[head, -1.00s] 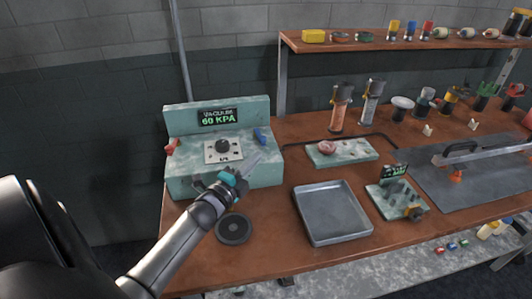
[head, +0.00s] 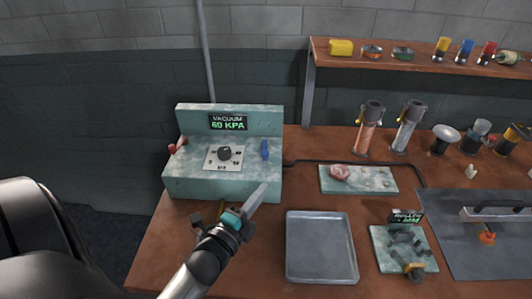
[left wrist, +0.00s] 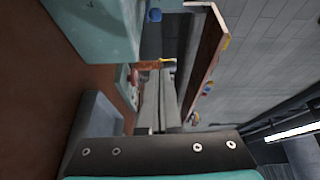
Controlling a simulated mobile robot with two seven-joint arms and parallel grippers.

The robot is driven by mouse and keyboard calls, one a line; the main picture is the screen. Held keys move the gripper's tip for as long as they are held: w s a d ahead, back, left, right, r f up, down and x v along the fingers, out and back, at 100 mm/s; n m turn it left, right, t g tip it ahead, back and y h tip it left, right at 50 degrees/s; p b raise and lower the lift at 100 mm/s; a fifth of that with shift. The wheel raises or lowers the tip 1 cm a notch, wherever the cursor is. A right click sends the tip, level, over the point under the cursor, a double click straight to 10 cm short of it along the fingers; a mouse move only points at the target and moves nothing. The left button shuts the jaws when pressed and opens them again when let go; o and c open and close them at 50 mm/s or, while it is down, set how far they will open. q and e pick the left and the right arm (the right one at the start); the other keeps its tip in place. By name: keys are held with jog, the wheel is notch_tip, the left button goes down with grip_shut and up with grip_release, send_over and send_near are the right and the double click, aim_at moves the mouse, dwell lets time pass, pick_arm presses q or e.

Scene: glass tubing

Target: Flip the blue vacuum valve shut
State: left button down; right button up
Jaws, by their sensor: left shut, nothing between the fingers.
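The blue vacuum valve (head: 265,150) is a small lever on the right of the pale green vacuum box (head: 220,187). It points roughly upward in the head view. A bit of blue, likely this valve, shows at the top of the left wrist view (left wrist: 154,14). The box's display (head: 228,122) reads "VACUUM 60 KPA". My left gripper (head: 263,189) is shut and empty in front of the box's lower right corner, below the valve and apart from it. Its long grey fingers show in the left wrist view (left wrist: 161,75). My right gripper is out of view.
A red lever (head: 177,146) and a dial (head: 224,153) are also on the box. A grey metal tray (head: 321,270) lies right of my left gripper. A slab (head: 385,179), tall cylinders and a shelf (head: 420,58) stand farther right.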

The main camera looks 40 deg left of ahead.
aim_at(266, 155)
pick_arm(q)
jog(key=w, duration=0.6)
jog(key=w+a, duration=0.1)
jog(key=w, duration=0.2)
jog(key=shift+w, duration=0.3)
jog(key=a, duration=0.3)
jog(key=shift+w+a+f, duration=0.1)
jog(key=shift+w+f, duration=0.1)
jog(key=shift+w, duration=0.05)
jog(key=shift+w+a, duration=0.1)
jog(key=shift+a, duration=0.25)
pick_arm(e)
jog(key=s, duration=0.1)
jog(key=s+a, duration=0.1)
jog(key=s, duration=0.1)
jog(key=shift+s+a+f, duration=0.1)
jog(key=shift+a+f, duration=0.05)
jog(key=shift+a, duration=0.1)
pick_arm(q)
jog(key=shift+a, duration=0.1)
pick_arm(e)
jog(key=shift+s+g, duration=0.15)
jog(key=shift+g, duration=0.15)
pick_arm(q)
jog(key=shift+s+a, duration=0.3)
jog(key=shift+a, duration=0.5)
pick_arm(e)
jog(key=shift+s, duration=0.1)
